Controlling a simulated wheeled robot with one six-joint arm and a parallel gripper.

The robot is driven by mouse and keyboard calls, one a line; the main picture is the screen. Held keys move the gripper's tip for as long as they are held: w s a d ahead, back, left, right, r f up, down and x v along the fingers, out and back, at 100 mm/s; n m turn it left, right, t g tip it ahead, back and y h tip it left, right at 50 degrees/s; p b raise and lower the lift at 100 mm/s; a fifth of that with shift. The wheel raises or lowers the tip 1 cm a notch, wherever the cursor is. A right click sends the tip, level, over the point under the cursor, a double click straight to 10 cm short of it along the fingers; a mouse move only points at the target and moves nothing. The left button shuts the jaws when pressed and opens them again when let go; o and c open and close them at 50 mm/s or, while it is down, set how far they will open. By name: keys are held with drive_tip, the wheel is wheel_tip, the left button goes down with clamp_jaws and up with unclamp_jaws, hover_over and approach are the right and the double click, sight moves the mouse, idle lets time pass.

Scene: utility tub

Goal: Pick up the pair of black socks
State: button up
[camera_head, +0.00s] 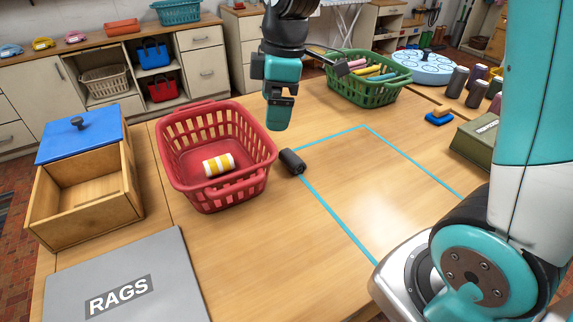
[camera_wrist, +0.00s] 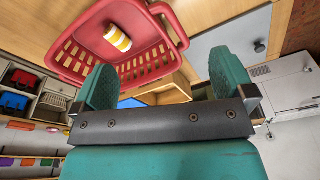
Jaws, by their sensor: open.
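The black socks (camera_head: 292,162) show in the head view as a small dark roll. They lie on the wooden table just right of the red basket, at the left edge of a blue taped outline. My gripper (camera_head: 278,115) hangs in the air above and slightly left of the socks in that view, apart from them. In the wrist view my gripper's teal fingers (camera_wrist: 166,84) are spread wide with nothing between them. I cannot make out the socks in the wrist view.
The red basket (camera_head: 176,180) holds a yellow-and-white roll (camera_head: 218,164). A green basket (camera_head: 376,98) with coloured rolls stands behind. A wooden box (camera_head: 84,212), a grey RAGS lid (camera_head: 160,262), dark cylinders (camera_head: 477,94) and a green box (camera_head: 473,147) surround the table. The taped area (camera_head: 385,180) is clear.

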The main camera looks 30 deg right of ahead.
drive_tip(key=w+d+f+n+h+b, duration=0.15)
drive_tip(key=w+d+f+n, duration=0.35)
drive_tip(key=w+d+f, duration=0.5)
drive_tip(key=p, duration=0.3)
hover_over(290, 155)
drive_tip(key=shift+g, duration=0.3)
drive_tip(key=f, duration=1)
drive_tip(key=shift+s+d, duration=0.1)
drive_tip(key=shift+s, duration=0.1)
drive_tip(key=shift+w+f+p, duration=0.2)
drive_tip(key=shift+f+p, duration=0.7)
drive_tip(key=shift+f, duration=2)
drive_tip(key=c, duration=0.7)
